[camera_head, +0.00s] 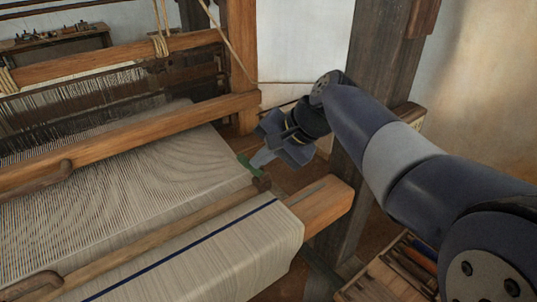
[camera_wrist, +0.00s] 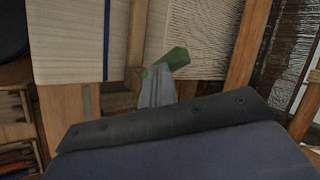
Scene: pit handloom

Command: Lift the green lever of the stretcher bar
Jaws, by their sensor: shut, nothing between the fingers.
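The green lever (camera_head: 247,166) sits at the right end of the stretcher bar (camera_head: 160,238), near the right edge of the cloth. In the wrist view the green lever (camera_wrist: 167,64) shows just beyond my fingertips, tilted up to the right. My gripper (camera_head: 261,160) is shut and empty, reaching in from the right with its tips close beside the lever. In the wrist view my gripper (camera_wrist: 157,80) covers the lever's lower part, so I cannot tell whether they touch. The bar's brown end (camera_wrist: 135,80) shows left of the fingers.
The cloth beam (camera_head: 325,204) juts out at the front right. The wooden beater (camera_head: 120,151) crosses behind the stretcher bar. A dark upright post (camera_head: 366,110) stands close behind my arm. A crate of tools (camera_head: 395,272) is at lower right.

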